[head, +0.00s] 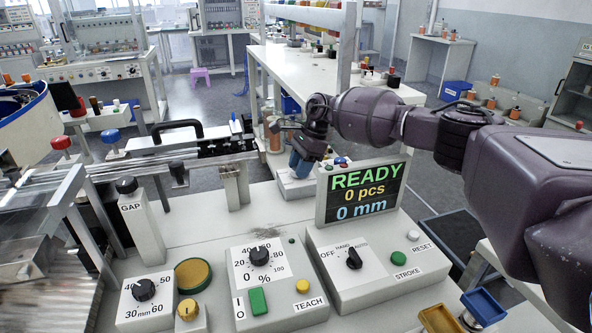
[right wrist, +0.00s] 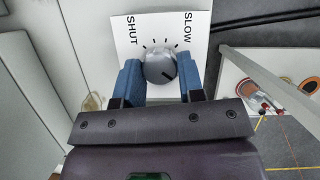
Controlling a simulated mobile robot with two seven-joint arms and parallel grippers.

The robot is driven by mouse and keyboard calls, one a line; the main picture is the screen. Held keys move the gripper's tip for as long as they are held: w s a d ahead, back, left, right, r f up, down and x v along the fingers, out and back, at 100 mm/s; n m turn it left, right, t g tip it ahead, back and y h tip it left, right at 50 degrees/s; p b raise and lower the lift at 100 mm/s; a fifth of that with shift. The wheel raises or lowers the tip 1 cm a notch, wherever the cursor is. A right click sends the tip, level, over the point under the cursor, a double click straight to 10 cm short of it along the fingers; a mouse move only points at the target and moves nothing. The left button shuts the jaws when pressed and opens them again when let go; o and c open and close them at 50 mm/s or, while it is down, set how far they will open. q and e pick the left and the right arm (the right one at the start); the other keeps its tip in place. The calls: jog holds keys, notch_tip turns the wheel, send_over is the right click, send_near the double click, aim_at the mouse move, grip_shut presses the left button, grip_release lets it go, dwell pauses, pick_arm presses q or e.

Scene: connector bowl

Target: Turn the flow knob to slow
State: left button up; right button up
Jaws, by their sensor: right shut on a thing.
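The flow knob (right wrist: 158,66) is a round silver dial on a white plate (right wrist: 146,24), which is marked SHUT on the left and SLOW on the right in the right wrist view. Tick marks fan around the knob's upper side. A dark line on the knob's face lies toward its lower right. My right gripper (right wrist: 160,72) has its two blue fingers on either side of the knob and is shut on it. In the head view my right gripper (head: 300,165) is behind the display, and the knob is hidden there. My left gripper is not in view.
A display (head: 360,192) reading READY, 0 pcs and 0 mm stands close in front of my right gripper. Control boxes with a percent dial (head: 259,257) and a HAND/AUTO switch (head: 354,258) are nearer. A black-handled guide (head: 165,135) lies to the left.

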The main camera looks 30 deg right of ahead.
jog(key=shift+f+n, duration=0.2)
jog(key=shift+n, duration=0.3)
jog(key=shift+r+b, duration=0.15)
jog(key=shift+b, duration=0.15)
jog(key=o, duration=0.9)
jog(key=v, duration=1)
jog(key=shift+w+d+r+p, duration=0.15)
jog(key=shift+r+p, duration=0.2)
jog(key=shift+r, duration=0.05)
jog(key=shift+r, duration=0.1)
